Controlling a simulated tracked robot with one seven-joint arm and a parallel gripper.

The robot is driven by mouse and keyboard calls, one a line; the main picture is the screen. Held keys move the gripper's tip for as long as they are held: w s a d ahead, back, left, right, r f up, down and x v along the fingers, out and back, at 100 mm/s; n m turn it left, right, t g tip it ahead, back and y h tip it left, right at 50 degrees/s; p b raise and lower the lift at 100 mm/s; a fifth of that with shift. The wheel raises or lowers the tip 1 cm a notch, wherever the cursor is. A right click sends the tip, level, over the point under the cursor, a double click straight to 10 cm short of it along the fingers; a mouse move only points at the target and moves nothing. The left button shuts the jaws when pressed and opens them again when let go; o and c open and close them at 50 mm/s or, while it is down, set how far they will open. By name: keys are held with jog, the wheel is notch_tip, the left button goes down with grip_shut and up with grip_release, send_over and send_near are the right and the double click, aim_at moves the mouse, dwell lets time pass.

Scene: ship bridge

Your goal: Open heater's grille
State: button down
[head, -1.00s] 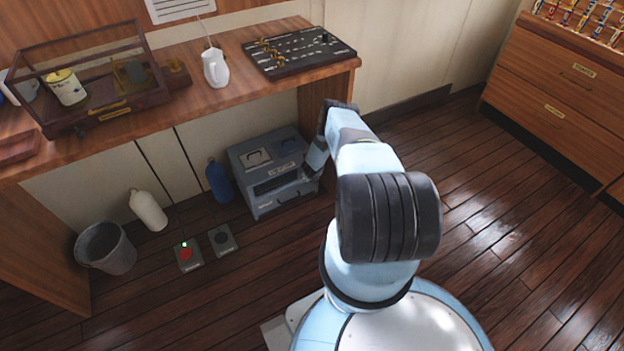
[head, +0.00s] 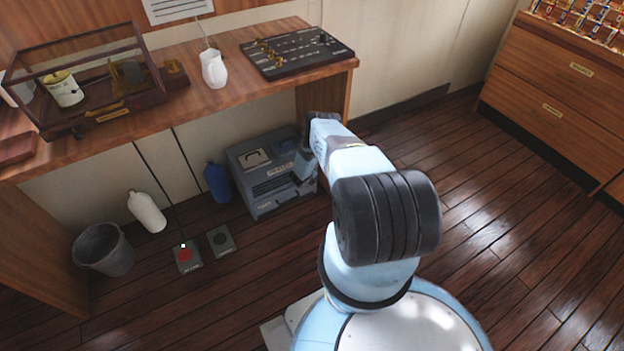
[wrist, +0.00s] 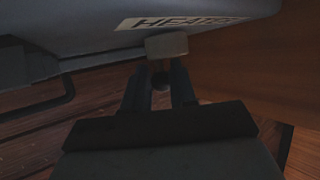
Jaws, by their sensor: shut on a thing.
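The heater (head: 262,160) is a grey box on the floor under the desk in the head view. Its front carries a slatted grille (head: 274,186) and pale labels. My gripper (head: 300,180) is at the right side of the heater's front, partly hidden by my arm. In the wrist view, the heater's underside edge (wrist: 70,40) and label are close above my gripper (wrist: 160,88). A dark bar handle (wrist: 50,100) is at the left. How far the grille stands open is unclear.
The desk (head: 225,100) overhangs the heater, and its wooden side panel (head: 322,95) is close on the right. A blue bottle (head: 217,183), white bottle (head: 147,212), bucket (head: 104,250) and two button boxes (head: 187,257) are to the left. The floor at right is clear.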

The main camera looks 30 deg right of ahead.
jog(key=shift+d+r+n+h, duration=0.15)
jog(key=shift+d+n+h, duration=0.15)
jog(key=shift+h, duration=0.5)
jog(key=c, duration=0.9)
grip_release()
jog(key=shift+c, duration=0.2)
jog(key=v, duration=1.3)
jog(key=shift+s+a, duration=0.25)
jog(key=shift+a, duration=0.15)
